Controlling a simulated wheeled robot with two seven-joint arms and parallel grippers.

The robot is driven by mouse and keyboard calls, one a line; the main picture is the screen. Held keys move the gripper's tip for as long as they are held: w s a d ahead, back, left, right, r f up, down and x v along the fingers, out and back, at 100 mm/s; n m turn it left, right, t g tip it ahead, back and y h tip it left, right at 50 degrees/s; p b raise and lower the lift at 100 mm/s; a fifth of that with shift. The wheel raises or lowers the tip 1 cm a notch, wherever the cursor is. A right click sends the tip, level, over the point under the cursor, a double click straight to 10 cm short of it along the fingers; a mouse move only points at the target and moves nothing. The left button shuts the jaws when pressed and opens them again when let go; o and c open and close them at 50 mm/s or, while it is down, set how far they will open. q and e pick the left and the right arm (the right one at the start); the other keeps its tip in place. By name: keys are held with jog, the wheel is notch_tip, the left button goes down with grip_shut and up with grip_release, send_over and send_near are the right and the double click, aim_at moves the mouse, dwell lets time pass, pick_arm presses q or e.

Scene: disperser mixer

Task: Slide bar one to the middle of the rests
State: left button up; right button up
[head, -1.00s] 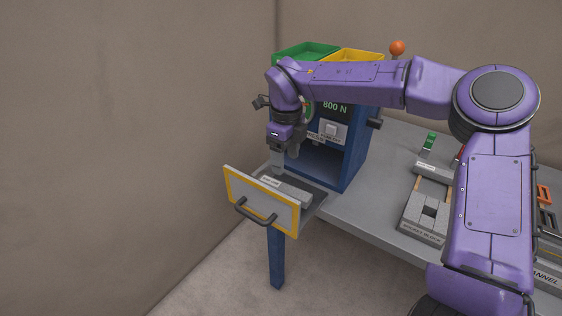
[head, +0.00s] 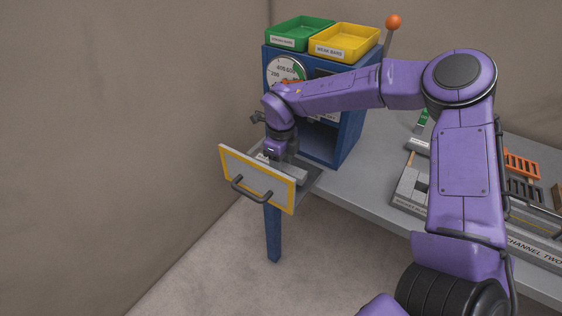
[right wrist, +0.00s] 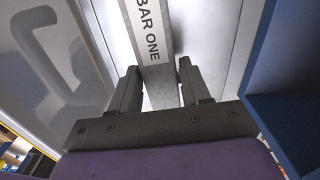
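Bar one (right wrist: 152,45), a grey bar with a white label reading BAR ONE, lies in the open drawer (head: 257,180) with a yellow-edged front. Part of it shows in the head view (head: 293,174), partly behind my gripper. My right gripper (head: 278,162) reaches down into the drawer from above. In the right wrist view its two dark fingers (right wrist: 160,85) stand apart, one on each side of the bar's near end. The bar runs slightly askew between them, with little gap. I cannot make out the rests clearly. My left gripper is not in view.
The blue press cabinet (head: 350,140) stands right behind the drawer, with green (head: 300,33) and yellow (head: 344,41) bins on top and an orange-knobbed lever (head: 393,22) beside it. Blocks and fixtures crowd the bench's right side. Floor and wall at left are clear.

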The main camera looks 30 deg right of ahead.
grip_shut()
jog(key=shift+w+d+p, duration=0.2)
jog(key=shift+w, duration=0.4)
jog(key=shift+w+d+p, duration=0.15)
jog(key=shift+w+d, duration=0.05)
jog(key=shift+w, duration=0.4)
jog(key=o, duration=0.5)
grip_release()
jog(key=shift+o, duration=0.2)
jog(key=shift+r, duration=0.1)
